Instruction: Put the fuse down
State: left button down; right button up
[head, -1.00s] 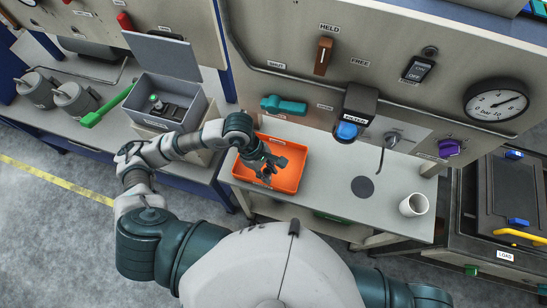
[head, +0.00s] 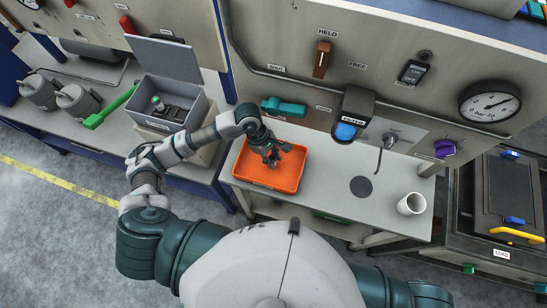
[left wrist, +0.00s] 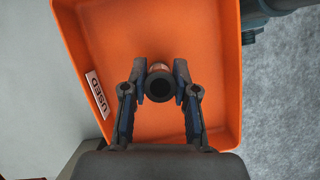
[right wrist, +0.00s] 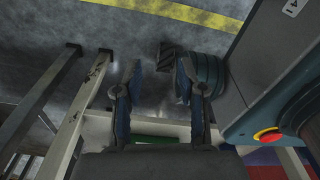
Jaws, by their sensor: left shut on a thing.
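My left gripper (head: 272,156) is over the orange tray (head: 254,178) on the workbench. In the left wrist view the left gripper (left wrist: 160,88) is shut on the fuse (left wrist: 160,84), a short dark cylinder seen end-on with an orange-brown band. The fuse is held between the two fingertips, over the tray (left wrist: 215,50), whose wall bears a label reading USED. I cannot tell whether the fuse touches the tray floor. My right gripper (right wrist: 158,80) shows only in the right wrist view, with its fingers apart and nothing between them.
A grey box (head: 195,112) with a raised lid stands left of the tray. A white cup (head: 411,204) and a dark round disc (head: 361,187) are on the bench to the right. A panel with a gauge (head: 490,102) rises behind. The bench between tray and disc is clear.

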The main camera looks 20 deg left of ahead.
pick_arm(q)
jog(key=c, duration=1)
grip_release()
jog(key=shift+a, duration=0.15)
jog(key=shift+o, duration=0.5)
jog(key=shift+a, duration=0.55)
jog(key=v, duration=1.1)
jog(key=shift+d+r+b, duration=0.15)
jog(key=shift+r+b, duration=0.25)
jog(key=shift+r, duration=0.1)
pick_arm(e)
jog(key=shift+w+a, duration=0.65)
pick_arm(q)
jog(key=shift+s+f, duration=0.1)
